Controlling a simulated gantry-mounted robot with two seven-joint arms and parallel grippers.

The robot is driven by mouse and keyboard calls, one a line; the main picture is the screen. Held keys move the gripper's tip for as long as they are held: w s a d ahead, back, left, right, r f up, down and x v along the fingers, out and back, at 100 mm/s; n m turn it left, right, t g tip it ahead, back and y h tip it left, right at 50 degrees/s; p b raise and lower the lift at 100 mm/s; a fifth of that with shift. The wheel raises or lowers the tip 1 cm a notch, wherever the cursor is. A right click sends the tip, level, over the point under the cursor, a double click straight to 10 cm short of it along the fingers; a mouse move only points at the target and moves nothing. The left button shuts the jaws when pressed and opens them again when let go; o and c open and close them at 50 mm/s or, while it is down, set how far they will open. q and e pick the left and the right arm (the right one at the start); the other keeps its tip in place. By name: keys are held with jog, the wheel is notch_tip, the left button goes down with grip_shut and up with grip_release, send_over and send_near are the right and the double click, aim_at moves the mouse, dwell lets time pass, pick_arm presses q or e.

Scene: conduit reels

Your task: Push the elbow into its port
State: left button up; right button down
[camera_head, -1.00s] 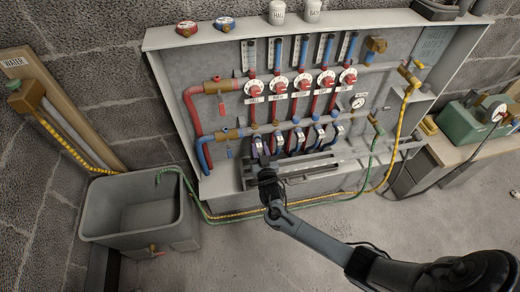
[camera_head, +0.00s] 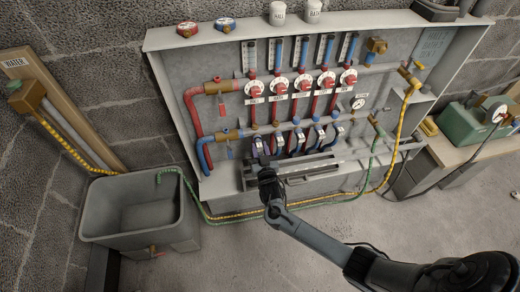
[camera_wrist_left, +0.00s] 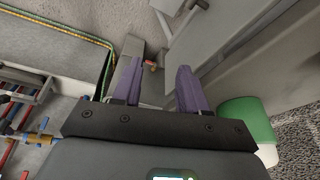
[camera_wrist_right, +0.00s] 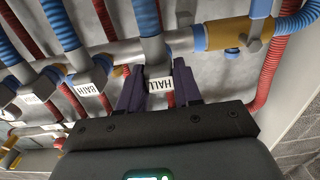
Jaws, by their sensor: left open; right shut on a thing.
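A row of grey-blue elbows hangs below the horizontal return pipe (camera_head: 268,131) on the wall panel. The leftmost elbow (camera_head: 258,147) also shows in the right wrist view (camera_wrist_right: 153,50), beside an upside-down HALL tag (camera_wrist_right: 160,84). My right gripper (camera_wrist_right: 160,90) is shut on this elbow, its fingers on either side of it. In the head view my right gripper (camera_head: 266,168) reaches up to it from below. The fingers hide part of the elbow, and I cannot tell how deep it sits in its port. My left gripper (camera_wrist_left: 158,80) is open and empty, seen only in the left wrist view.
Neighbouring elbows, one tagged BATH (camera_wrist_right: 88,80), sit close beside the held one. A metal rail (camera_head: 310,168) runs below. A grey basin (camera_head: 140,240) stands at left, with green and yellow hoses (camera_head: 290,206) along the panel's foot. The floor in front is clear.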

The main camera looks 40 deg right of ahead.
dwell(0.3)
jog(key=shift+w+d, duration=0.1)
jog(key=shift+w, duration=0.05)
jog(key=shift+w, duration=0.1)
dwell(0.9)
jog(key=shift+w+d, duration=0.15)
dwell(0.6)
jog(key=shift+w, duration=0.1)
dwell(0.6)
dwell(0.5)
